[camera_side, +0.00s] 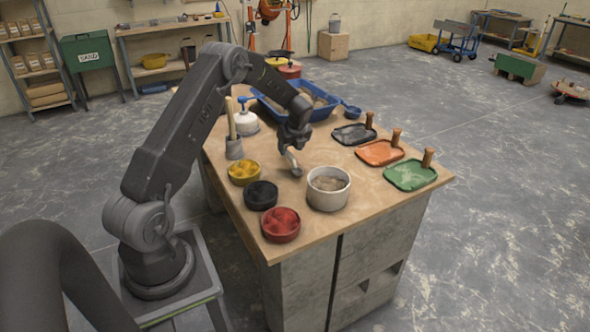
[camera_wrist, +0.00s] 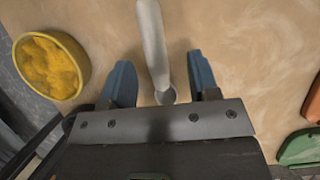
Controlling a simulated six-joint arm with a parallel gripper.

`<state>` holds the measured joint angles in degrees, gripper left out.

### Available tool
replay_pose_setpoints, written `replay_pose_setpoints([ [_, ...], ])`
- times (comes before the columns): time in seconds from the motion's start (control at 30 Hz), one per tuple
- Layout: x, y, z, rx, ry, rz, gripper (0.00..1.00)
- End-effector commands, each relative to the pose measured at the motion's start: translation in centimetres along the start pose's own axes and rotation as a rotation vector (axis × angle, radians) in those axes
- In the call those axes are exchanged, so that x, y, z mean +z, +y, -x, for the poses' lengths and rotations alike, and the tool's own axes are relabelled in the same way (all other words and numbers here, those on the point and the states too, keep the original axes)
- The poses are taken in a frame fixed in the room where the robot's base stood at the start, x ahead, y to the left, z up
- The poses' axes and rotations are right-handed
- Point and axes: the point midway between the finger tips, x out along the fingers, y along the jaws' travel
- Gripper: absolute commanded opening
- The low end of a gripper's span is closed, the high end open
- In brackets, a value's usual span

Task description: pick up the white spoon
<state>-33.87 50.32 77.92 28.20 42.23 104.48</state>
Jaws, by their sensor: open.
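The white spoon (camera_side: 294,163) shows in the side view just under my gripper (camera_side: 291,147), between the yellow tub and the white tub. In the wrist view the pale shaft of the spoon (camera_wrist: 153,45) runs from the top edge down between my two blue fingers. My gripper (camera_wrist: 161,68) is open, with one finger on each side of the spoon and a gap on both sides. I cannot tell how far the fingers are above the wooden tabletop.
A yellow tub (camera_side: 244,173), a black tub (camera_side: 261,195) and a red tub (camera_side: 281,225) stand along the table's left side. A white tub (camera_side: 328,202) stands close right of the spoon. Black, orange (camera_side: 380,153) and green floats lie to the right. A blue tray (camera_side: 262,100) is behind.

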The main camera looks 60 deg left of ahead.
Motion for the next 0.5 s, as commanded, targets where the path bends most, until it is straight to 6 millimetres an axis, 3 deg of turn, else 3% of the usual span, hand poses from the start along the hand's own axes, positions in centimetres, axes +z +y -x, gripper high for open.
replay_pose_setpoints([
  [0.23,-0.1,0.5,-3.7,0.002,0.002,0.001,0.55],
  [0.5,-0.1,0.5,-4.8,0.0,0.0,0.001,0.55],
])
